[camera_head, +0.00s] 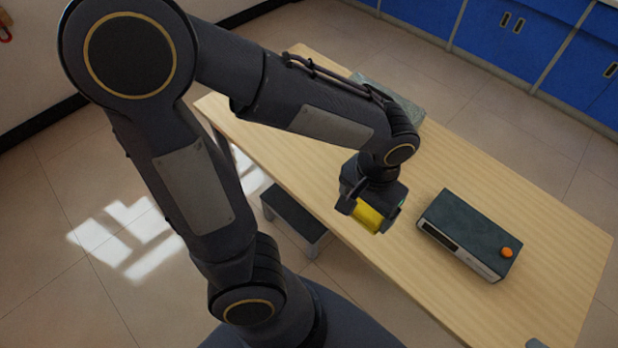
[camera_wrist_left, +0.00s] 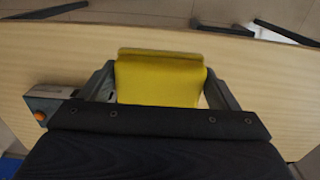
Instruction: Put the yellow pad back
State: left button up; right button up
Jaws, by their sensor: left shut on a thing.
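The yellow pad (camera_head: 372,216) is held between the fingers of my left gripper (camera_head: 374,213), over the near edge of the wooden table. In the left wrist view the yellow pad (camera_wrist_left: 160,80) fills the space between the two fingers of my left gripper (camera_wrist_left: 160,88), with a lip along its far side. Part of the pad is hidden by the gripper body. I cannot tell its exact height above the table. My right gripper does not show in either view.
A dark box with an orange knob (camera_head: 468,234) sits on the wooden table (camera_head: 560,235), right of the gripper. A grey object (camera_head: 392,97) lies at the far edge, partly behind my arm. A dark stool (camera_head: 292,216) stands below the table. Table between is clear.

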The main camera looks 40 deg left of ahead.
pick_arm(q)
jog(key=w+a+f, duration=0.2)
jog(key=a+f, duration=0.1)
jog(key=w+a+f, duration=0.2)
jog(key=w+a, duration=0.1)
jog(key=w+a+f+b, duration=0.1)
jog(key=w+a+f, duration=0.2)
jog(key=a, duration=0.1)
jog(key=shift+w+f, duration=0.1)
jog(key=shift+f, duration=0.2)
jog(key=shift+w+a+f, duration=0.2)
jog(key=shift+f, duration=0.25)
jog(key=shift+w+a+f+b, duration=0.1)
jog(key=shift+f+b, duration=0.05)
jog(key=shift+f, duration=0.75)
jog(key=shift+w+a+f+b, duration=0.1)
jog(key=shift+f+b, duration=0.05)
jog(key=shift+f, duration=0.7)
jog(key=shift+f, duration=0.2)
jog(key=o, duration=0.9)
jog(key=shift+c, duration=0.2)
